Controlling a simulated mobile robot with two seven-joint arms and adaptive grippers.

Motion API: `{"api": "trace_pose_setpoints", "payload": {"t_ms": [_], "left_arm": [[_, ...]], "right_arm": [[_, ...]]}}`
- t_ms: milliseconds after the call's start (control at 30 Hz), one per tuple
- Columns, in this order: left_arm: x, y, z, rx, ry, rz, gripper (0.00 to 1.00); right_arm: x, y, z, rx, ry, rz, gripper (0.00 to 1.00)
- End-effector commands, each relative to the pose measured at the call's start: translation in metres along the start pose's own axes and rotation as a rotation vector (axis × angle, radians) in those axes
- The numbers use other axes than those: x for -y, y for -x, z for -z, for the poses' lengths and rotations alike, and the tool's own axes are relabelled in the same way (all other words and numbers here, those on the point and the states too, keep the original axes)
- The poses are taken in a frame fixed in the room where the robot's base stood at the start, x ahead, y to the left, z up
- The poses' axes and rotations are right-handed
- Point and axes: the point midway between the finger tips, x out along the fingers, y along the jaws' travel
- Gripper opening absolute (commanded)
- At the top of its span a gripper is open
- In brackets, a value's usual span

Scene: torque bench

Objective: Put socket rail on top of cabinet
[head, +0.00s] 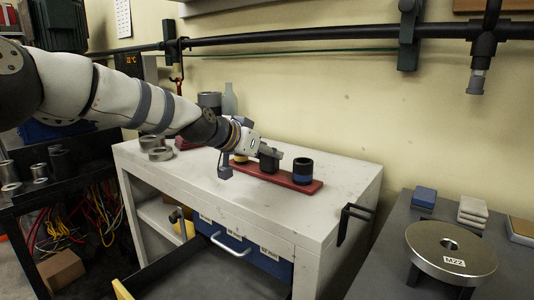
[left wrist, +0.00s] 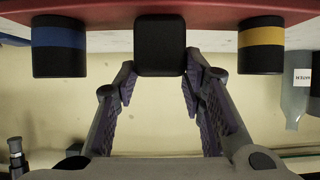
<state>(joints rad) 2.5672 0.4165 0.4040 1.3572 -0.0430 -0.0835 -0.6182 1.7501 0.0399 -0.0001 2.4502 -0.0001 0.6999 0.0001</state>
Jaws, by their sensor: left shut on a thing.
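The socket rail (head: 284,180) is a red strip over the right part of the white cabinet's top (head: 330,222). It carries a black socket with a blue band (head: 302,171) at its right end and a yellow-banded socket (head: 241,159) at its left. My left gripper (head: 264,154) is shut on the dark block in the rail's middle. In the left wrist view the fingers flank that block (left wrist: 160,45), under the red rail (left wrist: 215,12). The rail looks level and on or very close to the cabinet top; I cannot tell if it touches. My right gripper is not in view.
Grey ring-shaped parts (head: 160,154) and a bottle (head: 230,100) stand at the cabinet's back left. A blue drawer (head: 262,262) is below. A grey bench with a round metal plate (head: 450,252) is at the right. The front of the cabinet top is clear.

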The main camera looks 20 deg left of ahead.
Motion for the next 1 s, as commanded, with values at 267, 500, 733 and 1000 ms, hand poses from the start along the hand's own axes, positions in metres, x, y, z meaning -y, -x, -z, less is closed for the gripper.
{"api": "trace_pose_setpoints", "payload": {"t_ms": [267, 500, 733, 1000], "left_arm": [[0.0, 0.001, 0.002, -0.002, -0.001, 0.0, 0.57], [0.0, 0.005, 0.003, -0.003, -0.001, 0.001, 0.57], [-0.001, 0.06, 0.012, -0.017, -0.005, 0.003, 0.57], [0.0, 0.114, 0.005, -0.007, -0.003, 0.001, 0.57]], "right_arm": [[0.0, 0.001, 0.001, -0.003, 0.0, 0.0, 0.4], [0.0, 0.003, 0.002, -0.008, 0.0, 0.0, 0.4], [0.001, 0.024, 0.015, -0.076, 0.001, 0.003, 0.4], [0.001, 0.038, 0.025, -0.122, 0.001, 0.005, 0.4]]}}
